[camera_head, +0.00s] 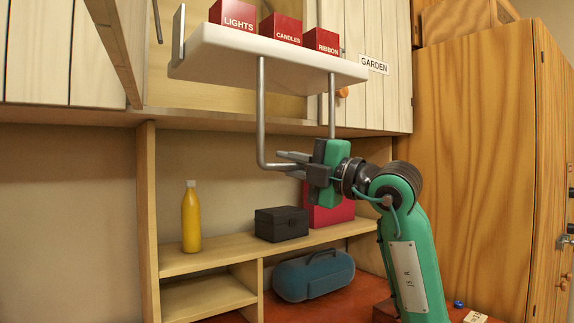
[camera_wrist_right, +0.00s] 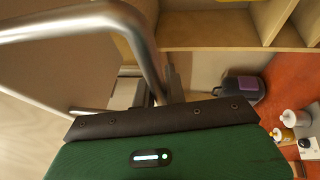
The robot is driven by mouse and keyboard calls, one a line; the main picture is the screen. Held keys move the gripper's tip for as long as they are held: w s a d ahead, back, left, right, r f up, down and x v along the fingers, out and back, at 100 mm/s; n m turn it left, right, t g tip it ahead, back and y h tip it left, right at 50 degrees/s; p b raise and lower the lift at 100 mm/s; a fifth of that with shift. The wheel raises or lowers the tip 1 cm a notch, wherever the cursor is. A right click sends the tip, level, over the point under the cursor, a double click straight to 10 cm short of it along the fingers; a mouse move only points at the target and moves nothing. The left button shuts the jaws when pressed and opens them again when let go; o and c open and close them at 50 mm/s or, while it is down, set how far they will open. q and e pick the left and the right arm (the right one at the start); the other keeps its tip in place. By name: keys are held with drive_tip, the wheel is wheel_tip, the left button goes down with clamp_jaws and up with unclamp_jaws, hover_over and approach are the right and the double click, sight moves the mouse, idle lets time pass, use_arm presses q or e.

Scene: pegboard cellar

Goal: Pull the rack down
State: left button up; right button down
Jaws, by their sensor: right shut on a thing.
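The rack (camera_head: 270,58) is a white shelf hung at the front of an open wall cabinet, with a metal end plate on its left. It carries red boxes marked LIGHTS (camera_head: 233,15), CANDLES (camera_head: 281,28) and RIBBON (camera_head: 321,41). A grey metal U-shaped handle (camera_head: 261,115) hangs below it. My right gripper (camera_head: 296,163) is shut on the handle's lower bar, under the rack. In the right wrist view the handle (camera_wrist_right: 146,45) curves close in front of the gripper, which partly hides the grip. My left gripper is not in view.
Below stand a yellow bottle (camera_head: 191,218), a black box (camera_head: 281,224) and a partly hidden red box (camera_head: 330,212) on a wooden shelf (camera_head: 210,256). A blue case (camera_head: 313,276) sits lower. A tall wooden cabinet (camera_head: 470,150) stands right.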

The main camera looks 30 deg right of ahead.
drive_tip(key=shift+a+f, duration=0.2)
drive_tip(key=shift+f, duration=0.25)
drive_tip(key=c, duration=1.8)
unclamp_jaws()
drive_tip(key=o, duration=0.3)
drive_tip(key=shift+s+d, duration=0.1)
drive_tip(key=shift+d, duration=0.05)
drive_tip(key=shift+o, duration=0.2)
drive_tip(key=shift+r, duration=0.15)
drive_tip(key=shift+s+d, duration=0.3)
drive_tip(key=shift+s, duration=0.15)
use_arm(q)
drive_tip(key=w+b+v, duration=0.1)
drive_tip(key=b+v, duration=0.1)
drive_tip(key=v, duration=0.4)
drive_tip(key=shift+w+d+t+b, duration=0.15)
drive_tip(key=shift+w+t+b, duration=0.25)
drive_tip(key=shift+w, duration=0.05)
use_arm(e)
drive_tip(key=v, duration=1.2)
drive_tip(key=shift+s, duration=0.4)
drive_tip(key=shift+d, duration=0.1)
